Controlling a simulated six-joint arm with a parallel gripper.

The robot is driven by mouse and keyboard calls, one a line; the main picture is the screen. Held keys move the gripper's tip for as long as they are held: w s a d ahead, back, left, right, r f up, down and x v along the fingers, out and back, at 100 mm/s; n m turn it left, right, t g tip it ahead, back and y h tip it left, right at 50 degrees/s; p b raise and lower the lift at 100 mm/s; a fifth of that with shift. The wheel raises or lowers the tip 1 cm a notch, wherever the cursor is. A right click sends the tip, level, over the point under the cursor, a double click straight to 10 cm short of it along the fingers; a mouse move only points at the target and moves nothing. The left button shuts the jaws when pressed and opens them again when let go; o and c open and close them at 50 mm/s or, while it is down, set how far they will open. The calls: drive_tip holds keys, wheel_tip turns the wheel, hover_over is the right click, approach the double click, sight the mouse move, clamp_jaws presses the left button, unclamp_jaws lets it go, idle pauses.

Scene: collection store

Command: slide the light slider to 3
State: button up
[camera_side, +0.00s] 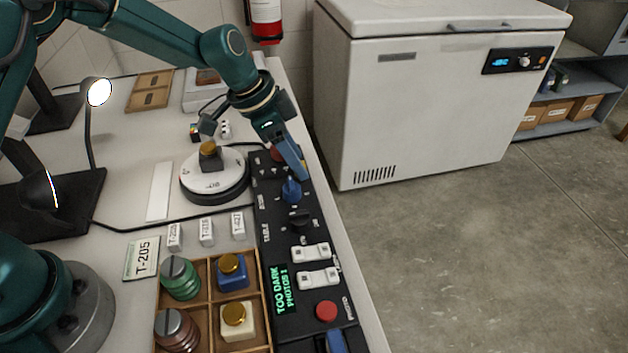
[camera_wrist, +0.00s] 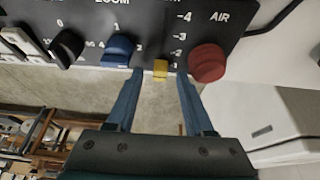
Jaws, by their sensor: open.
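The light slider shows in the wrist view as a small yellow cap (camera_wrist: 160,70) at the low end of its scale, about level with the 1 mark. The marks 2, 3 and 4 run upward in that picture. My gripper (camera_wrist: 160,76) is open, with one blue finger on each side of the cap; I cannot tell whether either touches it. In the side view my gripper (camera_side: 303,174) is low over the far end of the black control panel (camera_side: 269,205) and mostly hides the slider.
A blue knob (camera_wrist: 118,50) and a red button (camera_wrist: 207,62) flank the slider closely. A turntable (camera_side: 215,186) with a gold-topped object stands left of the panel. The panel's screen (camera_side: 284,290) reads "TOO DARK". A lamp (camera_side: 98,92) is lit. A wooden tray (camera_side: 207,300) holds several jars.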

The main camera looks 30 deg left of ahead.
drive_tip(key=shift+w+d+f, duration=0.1)
drive_tip(key=shift+f, duration=0.2)
clamp_jaws()
idle(1.3)
